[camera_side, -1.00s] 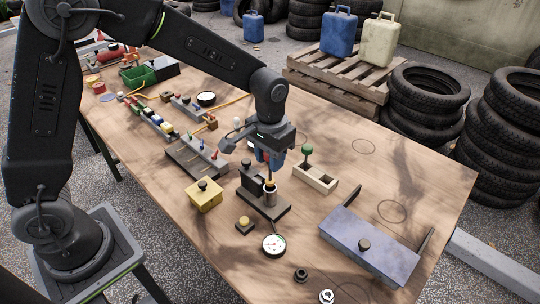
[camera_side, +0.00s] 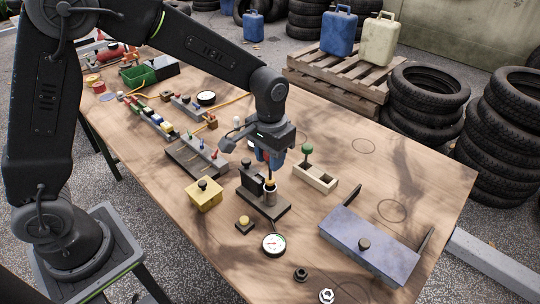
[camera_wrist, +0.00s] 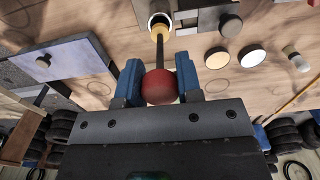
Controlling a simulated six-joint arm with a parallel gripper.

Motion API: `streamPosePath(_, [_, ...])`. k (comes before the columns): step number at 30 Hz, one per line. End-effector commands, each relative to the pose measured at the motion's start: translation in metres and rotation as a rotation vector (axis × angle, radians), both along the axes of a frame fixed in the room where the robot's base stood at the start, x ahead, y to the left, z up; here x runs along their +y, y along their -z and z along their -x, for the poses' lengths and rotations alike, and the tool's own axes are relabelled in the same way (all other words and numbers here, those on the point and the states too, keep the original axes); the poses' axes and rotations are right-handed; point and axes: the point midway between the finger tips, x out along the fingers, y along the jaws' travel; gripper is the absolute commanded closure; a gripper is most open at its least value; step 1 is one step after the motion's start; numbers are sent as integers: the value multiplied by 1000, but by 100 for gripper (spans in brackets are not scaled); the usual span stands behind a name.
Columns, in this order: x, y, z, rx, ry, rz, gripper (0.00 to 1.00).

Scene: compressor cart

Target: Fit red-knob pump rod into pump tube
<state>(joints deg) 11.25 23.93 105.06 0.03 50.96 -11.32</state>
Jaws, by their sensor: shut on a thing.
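My gripper (camera_side: 268,160) is shut on the red knob (camera_wrist: 160,88) of the pump rod, with a blue finger on each side of it. The dark rod (camera_wrist: 159,62) runs from the knob toward the pump tube (camera_side: 269,197), with a yellow section (camera_wrist: 160,32) near its far end. In the wrist view the yellow section overlaps the white-rimmed tube mouth (camera_wrist: 152,20). The tube stands upright on a dark base, directly below my gripper. How deep the rod's tip sits in the tube is hidden.
A yellow block with a black knob (camera_side: 204,194) and a dial gauge (camera_side: 273,244) stand near the tube.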

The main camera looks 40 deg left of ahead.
Motion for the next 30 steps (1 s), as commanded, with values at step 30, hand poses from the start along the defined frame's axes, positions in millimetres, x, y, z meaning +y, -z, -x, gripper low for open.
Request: streamPosePath(30, [0,23,0,1,0,0,91])
